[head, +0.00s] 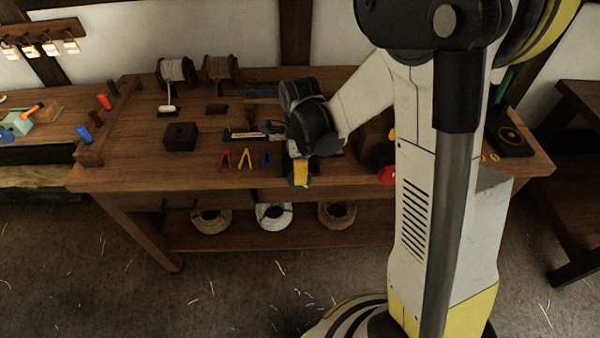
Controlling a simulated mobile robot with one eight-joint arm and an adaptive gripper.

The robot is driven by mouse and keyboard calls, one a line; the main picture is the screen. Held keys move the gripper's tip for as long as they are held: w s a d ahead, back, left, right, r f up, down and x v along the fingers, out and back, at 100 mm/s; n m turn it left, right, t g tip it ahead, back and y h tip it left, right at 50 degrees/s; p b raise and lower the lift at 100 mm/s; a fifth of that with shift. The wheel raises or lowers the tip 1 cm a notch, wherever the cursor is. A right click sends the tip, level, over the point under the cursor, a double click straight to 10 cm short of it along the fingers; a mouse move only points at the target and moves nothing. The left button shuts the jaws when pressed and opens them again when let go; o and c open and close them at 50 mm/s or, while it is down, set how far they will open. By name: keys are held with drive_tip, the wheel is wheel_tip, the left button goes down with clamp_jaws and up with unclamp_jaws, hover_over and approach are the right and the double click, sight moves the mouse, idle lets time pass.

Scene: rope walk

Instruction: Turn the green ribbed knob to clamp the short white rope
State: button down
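My gripper (300,173) is at the front edge of the wooden workbench (130,172), pointing down, with a yellow part facing the camera. A small green patch (291,181) shows at its lower end; it may be the green ribbed knob, mostly covered by the gripper. I cannot tell whether the fingers touch it or are open or shut. The clamp around it is hidden by my arm. I cannot make out the short white rope for certain; a small pale piece (272,128) lies just left of my wrist.
Two spools (177,72) stand at the back left, one with a white-ended piece in front. A red round thing (386,174) is right of my gripper. Rope coils (273,216) sit on the lower shelf.

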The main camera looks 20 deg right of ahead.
sight(309, 177)
drive_tip(key=shift+d, duration=0.1)
drive_tip(key=y, duration=0.1)
drive_tip(key=y+b, duration=0.1)
drive_tip(key=t+y+b, duration=0.1)
drive_tip(key=shift+s+d+f, duration=0.15)
drive_tip(key=shift+d+f, duration=0.1)
drive_tip(key=shift+d, duration=0.15)
drive_tip(key=y+b, duration=0.2)
drive_tip(key=t+y+b, duration=0.1)
drive_tip(key=b, duration=0.1)
drive_tip(key=shift+s+d+f+y, duration=0.1)
drive_tip(key=shift+d+f+y, duration=0.25)
drive_tip(key=shift+y, duration=0.05)
drive_tip(key=y+b, duration=0.1)
drive_tip(key=b, duration=0.1)
drive_tip(key=t+y+b, duration=0.1)
drive_tip(key=y+b, duration=0.1)
drive_tip(key=shift+s+d+f, duration=0.1)
drive_tip(key=shift+d+f, duration=0.1)
drive_tip(key=shift+f, duration=0.1)
drive_tip(key=shift+d+t+y+b, duration=0.1)
drive_tip(key=shift+t+y+b, duration=0.6)
drive_tip(key=shift+y+b, duration=0.95)
drive_tip(key=shift+y, duration=0.25)
drive_tip(key=c, duration=1.5)
unclamp_jaws()
drive_tip(key=shift+c, duration=0.2)
